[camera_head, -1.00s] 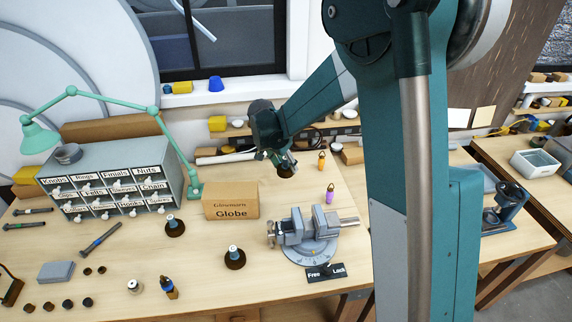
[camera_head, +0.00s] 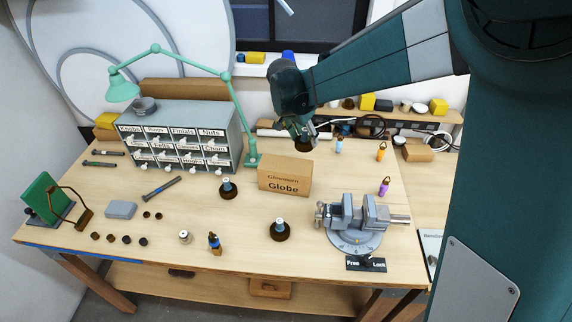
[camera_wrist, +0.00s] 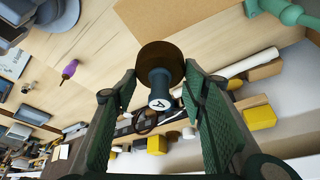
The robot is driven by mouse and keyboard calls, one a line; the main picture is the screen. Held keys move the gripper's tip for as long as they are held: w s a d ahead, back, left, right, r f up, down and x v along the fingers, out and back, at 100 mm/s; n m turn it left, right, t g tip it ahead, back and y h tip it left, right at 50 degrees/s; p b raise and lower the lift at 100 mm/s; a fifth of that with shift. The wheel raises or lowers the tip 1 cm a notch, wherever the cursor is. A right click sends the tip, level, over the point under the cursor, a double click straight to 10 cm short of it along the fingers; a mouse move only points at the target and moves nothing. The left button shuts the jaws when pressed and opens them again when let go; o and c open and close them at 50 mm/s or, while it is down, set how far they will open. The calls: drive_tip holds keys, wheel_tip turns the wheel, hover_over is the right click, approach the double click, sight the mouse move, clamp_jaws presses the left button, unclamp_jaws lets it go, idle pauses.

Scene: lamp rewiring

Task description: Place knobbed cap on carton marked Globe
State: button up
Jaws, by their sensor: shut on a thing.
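A knobbed cap, a dark brown disc with a blue-grey knob marked "A" (camera_wrist: 160,88), is between my gripper's fingers (camera_wrist: 160,110) in the wrist view. My gripper (camera_head: 302,132) is shut on its knob. In the head view the held cap (camera_head: 303,146) shows as a dark disc just above and behind the right end of the carton marked Globe (camera_head: 285,176). The brown carton stands upright on the table; its top also shows at the top edge of the wrist view (camera_wrist: 180,15). The exact gap between cap and carton cannot be told.
Two similar knobbed caps (camera_head: 228,190) (camera_head: 279,231) stand on the table. The green lamp (camera_head: 243,120) and drawer cabinet (camera_head: 180,140) are left of the carton; a vise (camera_head: 358,222) stands to the right. Small bottles (camera_head: 382,152) are behind the vise.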

drive_tip(key=s+a+r+n, duration=0.1)
drive_tip(key=s+a+r, duration=0.2)
drive_tip(key=a, duration=0.3)
drive_tip(key=shift+s+a+r+y, duration=0.2)
drive_tip(key=shift+a+r+y, duration=0.1)
drive_tip(key=shift+r, duration=0.1)
drive_tip(key=shift+f, duration=0.1)
approach(289, 161)
drive_tip(key=shift+w+d, duration=0.45)
drive_tip(key=shift+w, duration=0.25)
drive_tip(key=shift+f, duration=0.1)
drive_tip(key=shift+f, duration=2)
drive_tip(key=shift+f, duration=0.15)
drive_tip(key=o, duration=0.9)
drive_tip(key=shift+o, duration=0.2)
